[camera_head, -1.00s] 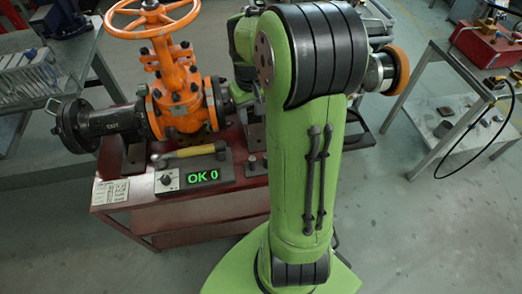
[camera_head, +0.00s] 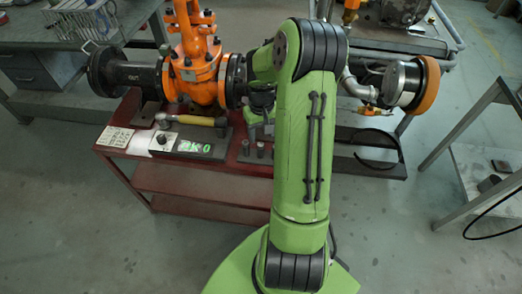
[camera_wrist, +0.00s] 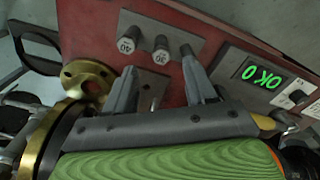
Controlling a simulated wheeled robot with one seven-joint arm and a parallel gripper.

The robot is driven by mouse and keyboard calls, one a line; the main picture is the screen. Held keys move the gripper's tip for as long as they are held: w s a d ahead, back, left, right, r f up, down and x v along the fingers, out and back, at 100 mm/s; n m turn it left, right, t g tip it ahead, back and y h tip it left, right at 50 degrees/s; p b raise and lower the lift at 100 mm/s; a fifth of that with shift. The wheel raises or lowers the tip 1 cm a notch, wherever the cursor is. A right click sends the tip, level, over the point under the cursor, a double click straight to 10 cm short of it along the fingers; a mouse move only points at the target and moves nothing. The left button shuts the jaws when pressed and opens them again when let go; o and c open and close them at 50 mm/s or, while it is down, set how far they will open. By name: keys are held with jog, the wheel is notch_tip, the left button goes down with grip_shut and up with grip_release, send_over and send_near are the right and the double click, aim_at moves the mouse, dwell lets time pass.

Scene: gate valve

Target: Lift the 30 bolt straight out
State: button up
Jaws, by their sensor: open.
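A small grey stud (camera_wrist: 157,98) shows between the fingers.
The orange gate valve (camera_head: 195,75) with black flanged pipe stands at the back. A brass flange (camera_wrist: 88,82) is close to my gripper's left side in the wrist view.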

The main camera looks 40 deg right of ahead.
aim_at(261, 145)
notch_tip(261, 145, down, 7)
jog(key=b, duration=0.2)
jog(key=shift+b, duration=0.3)
jog(key=shift+a+r, duration=0.1)
jog(key=shift+r, duration=0.05)
grip_shut()
